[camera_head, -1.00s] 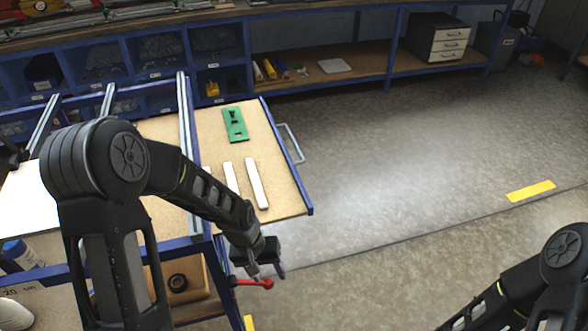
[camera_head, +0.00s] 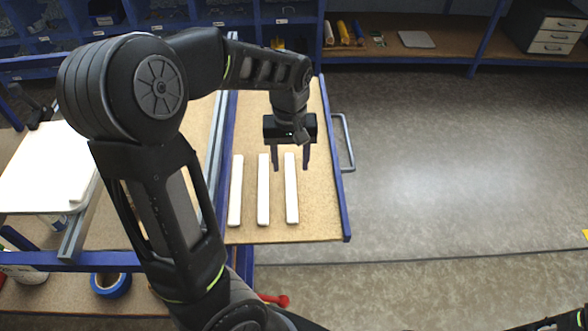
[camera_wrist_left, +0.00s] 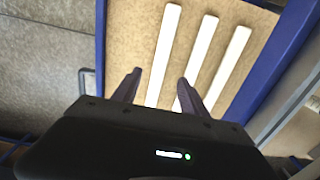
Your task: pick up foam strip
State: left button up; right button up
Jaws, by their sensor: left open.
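Three white foam strips lie side by side on the tan work board: a left one (camera_head: 236,190), a middle one (camera_head: 263,190) and a right one (camera_head: 292,195). My left gripper (camera_head: 290,167) is open and empty, fingers pointing down, at the far end of the right strip. In the left wrist view, that strip (camera_wrist_left: 164,45) runs between the open fingers (camera_wrist_left: 160,76), with the other two to its right. I cannot tell how high the fingertips are above the board. My right gripper is out of view.
The board (camera_head: 315,220) has a blue rim and a metal handle (camera_head: 343,142) on its right side. A white slab (camera_head: 40,165) lies on the left. Blue shelving with bins stands behind. The floor at right is clear.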

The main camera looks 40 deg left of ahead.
aim_at(291, 184)
pick_arm(q)
jog(key=shift+w+a, duration=0.1)
jog(key=shift+r, duration=0.15)
jog(key=shift+f, duration=1.35)
jog(key=shift+f+p, duration=0.4)
jog(key=shift+f, duration=2.25)
grip_shut()
